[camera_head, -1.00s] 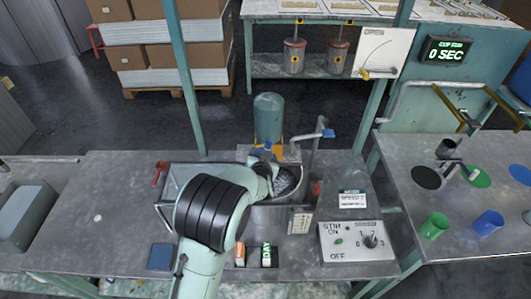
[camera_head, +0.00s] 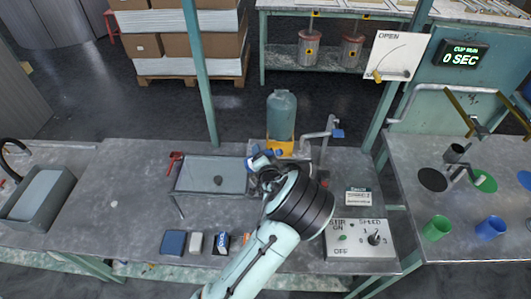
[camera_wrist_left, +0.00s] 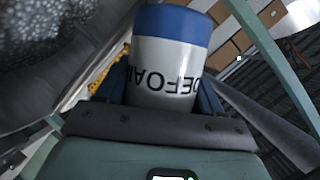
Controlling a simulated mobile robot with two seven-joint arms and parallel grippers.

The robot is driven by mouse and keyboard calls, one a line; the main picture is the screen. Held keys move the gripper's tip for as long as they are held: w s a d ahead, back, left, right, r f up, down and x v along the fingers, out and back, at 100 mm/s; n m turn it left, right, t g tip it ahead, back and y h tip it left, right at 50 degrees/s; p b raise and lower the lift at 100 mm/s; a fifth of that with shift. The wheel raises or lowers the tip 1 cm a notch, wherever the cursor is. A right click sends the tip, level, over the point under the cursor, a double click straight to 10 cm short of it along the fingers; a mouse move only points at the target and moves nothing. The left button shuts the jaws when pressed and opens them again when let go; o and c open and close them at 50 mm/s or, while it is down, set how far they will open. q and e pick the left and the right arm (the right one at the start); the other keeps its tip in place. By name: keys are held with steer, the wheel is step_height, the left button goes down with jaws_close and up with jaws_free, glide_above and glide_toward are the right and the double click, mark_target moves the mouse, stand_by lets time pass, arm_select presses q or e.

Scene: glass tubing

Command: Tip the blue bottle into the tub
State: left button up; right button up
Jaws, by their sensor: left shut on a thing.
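My left gripper (camera_wrist_left: 158,88) is shut on the blue bottle (camera_wrist_left: 170,62), which is white with a blue end and dark lettering that reads upside down in the left wrist view. In the head view the bottle (camera_head: 261,160) is small and partly covered by my gripper (camera_head: 266,166), so its exact tilt is hard to tell. The tub (camera_wrist_left: 92,55) shows at the upper left of the wrist view, with grey bubbly foam inside. The bottle is beside it in that view. In the head view my wrist hides most of the tub. My right gripper is not in view.
A large blue-grey tank (camera_head: 281,115) stands behind the gripper. A tap post (camera_head: 325,150) and a stir control box (camera_head: 360,239) stand to the right. The left bench top (camera_head: 125,185) is mostly clear.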

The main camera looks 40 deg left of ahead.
arm_select(q)
steer(key=shift+s+a+f+m+y+p, duration=0.1)
steer(key=shift+a+f+m+y+p, duration=0.1)
steer(key=shift+f+m+y+p, duration=0.3)
steer(key=shift+s+a+f+m+y+p, duration=0.1)
steer(key=shift+a+f+m+y+p, duration=0.15)
steer(key=shift+m, duration=0.45)
steer(key=shift+f+m+y, duration=0.25)
steer(key=shift+f+m, duration=0.15)
steer(key=shift+f, duration=0.1)
steer(key=shift+f+m, duration=0.2)
steer(key=shift+m, duration=0.2)
steer(key=shift+s+f+m+y, duration=0.1)
steer(key=shift+f+m+y, duration=0.2)
steer(key=shift+m+y, duration=0.5)
steer(key=shift+m, duration=0.5)
steer(key=shift+w+d+r+m+y, duration=0.15)
steer(key=shift+r+m+y, duration=0.25)
steer(key=shift+r+m, duration=0.2)
steer(key=shift+w+d+r+m+y, duration=0.15)
steer(key=shift+r+m+y, duration=0.3)
steer(key=shift+m, duration=0.25)
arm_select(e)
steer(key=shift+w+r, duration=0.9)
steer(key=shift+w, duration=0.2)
arm_select(q)
steer(key=shift+s, duration=0.1)
